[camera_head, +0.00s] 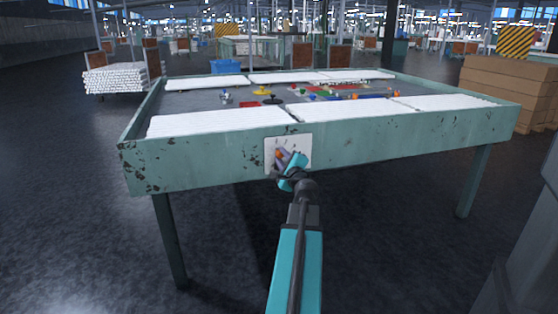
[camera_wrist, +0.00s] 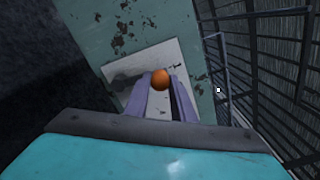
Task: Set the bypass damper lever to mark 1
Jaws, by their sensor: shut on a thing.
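The bypass damper lever shows as an orange knob (camera_wrist: 160,79) between the tips of my gripper (camera_wrist: 160,95) in the wrist view. In the head view the knob (camera_head: 279,154) shows small, just left of my gripper (camera_head: 283,160), in front of a white plate (camera_head: 302,143) on the table's front panel. My gripper's purple fingers are shut on the knob. The plate also shows in the wrist view (camera_wrist: 179,56), tilted in the picture. Dark marks show on the plate, but I cannot read their numbers.
The plate is on the green, chipped front panel (camera_head: 200,163) of a large table with white padded edges (camera_head: 215,122). Small coloured parts lie on the table top. Cardboard boxes (camera_head: 505,90) stand at the right. Open floor lies left of the table.

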